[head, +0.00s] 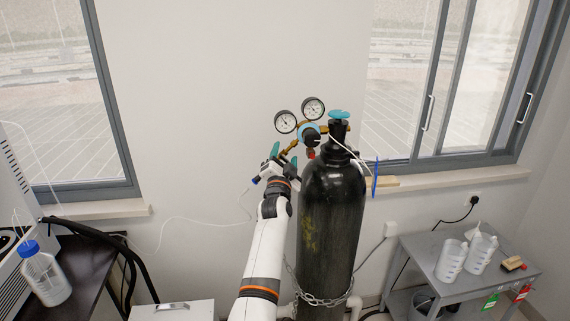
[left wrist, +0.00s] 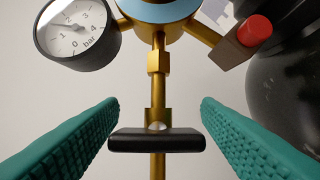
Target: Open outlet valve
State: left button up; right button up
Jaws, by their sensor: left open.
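The outlet valve (left wrist: 156,140) is a black bar handle on a vertical brass stem below the regulator. In the left wrist view it lies level between the green ribbed fingers of my left gripper (left wrist: 160,130). The fingers are open, with a gap on both sides of the handle. In the head view my left gripper (head: 271,160) is at the left of the regulator (head: 309,135), and the valve handle is too small to make out there. The regulator sits on a black gas cylinder (head: 331,220). My right gripper is not in view.
Two pressure gauges (head: 286,121) stand above the gripper. A red-capped fitting (left wrist: 254,31) is at the upper right in the left wrist view. A chain (head: 322,301) circles the cylinder. A grey cart (head: 419,249) with beakers stands at the right. A thin white tube runs left from the gripper area.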

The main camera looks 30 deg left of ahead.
pick_arm(q)
jog(key=shift+w+a+r, duration=0.15)
jog(key=shift+w+r, duration=0.05)
jog(key=shift+w, duration=0.2)
